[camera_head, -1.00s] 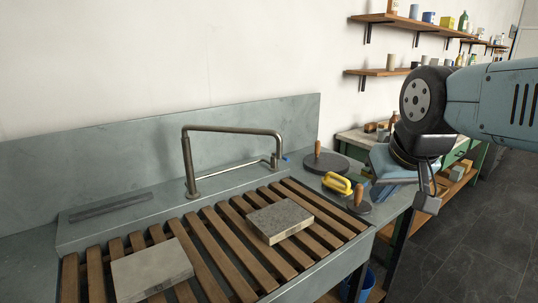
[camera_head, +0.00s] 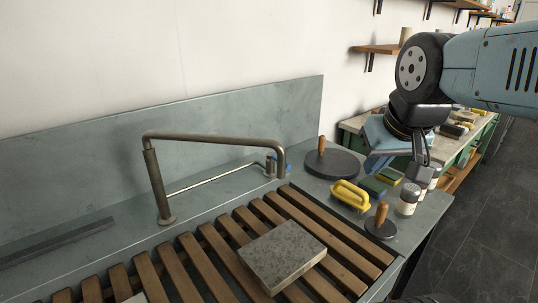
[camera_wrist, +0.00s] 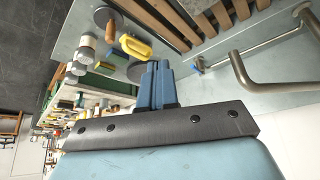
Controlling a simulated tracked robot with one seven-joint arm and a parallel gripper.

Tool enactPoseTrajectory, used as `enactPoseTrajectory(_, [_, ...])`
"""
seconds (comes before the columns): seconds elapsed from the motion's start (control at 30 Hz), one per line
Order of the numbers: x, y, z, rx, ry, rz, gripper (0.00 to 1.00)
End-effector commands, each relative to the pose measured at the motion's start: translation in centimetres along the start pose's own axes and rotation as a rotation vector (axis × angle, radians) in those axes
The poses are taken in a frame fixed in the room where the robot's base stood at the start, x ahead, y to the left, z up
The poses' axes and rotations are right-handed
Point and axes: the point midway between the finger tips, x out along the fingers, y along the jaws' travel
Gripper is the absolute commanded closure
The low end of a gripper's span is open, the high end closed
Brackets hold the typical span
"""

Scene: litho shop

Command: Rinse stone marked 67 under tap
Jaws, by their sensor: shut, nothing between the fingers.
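A grey stone slab (camera_head: 283,256) lies flat on the wooden slats of the sink rack, right of the tap. No number is readable on it. A second stone (camera_head: 137,298) shows only a corner at the bottom edge of the head view. The bent metal tap (camera_head: 215,139) stands behind the slats, and it also shows at the right of the wrist view (camera_wrist: 240,72). No water is visible. My gripper (camera_wrist: 155,66) is shut and empty, with its blue fingers together. It hangs at the right, above the worktop end and apart from the stones.
A grey splashback (camera_head: 240,115) rises behind the tap.

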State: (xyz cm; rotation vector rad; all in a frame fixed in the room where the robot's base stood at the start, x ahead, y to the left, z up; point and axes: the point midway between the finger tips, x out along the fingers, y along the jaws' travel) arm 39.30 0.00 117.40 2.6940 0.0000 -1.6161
Motion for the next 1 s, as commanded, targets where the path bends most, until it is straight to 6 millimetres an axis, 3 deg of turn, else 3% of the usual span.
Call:
enactPoseTrajectory(0.47, [0.1, -0.1, -0.6, -0.036, -0.012, 0.003, 1.0])
enactPoseTrajectory(0.67, [1.2, -0.1, -3.5, -0.234, -0.085, 0.024, 1.0])
enactPoseTrajectory(1.0, [5.3, -2.9, -10.3, -0.738, -0.248, 0.071, 1.0])
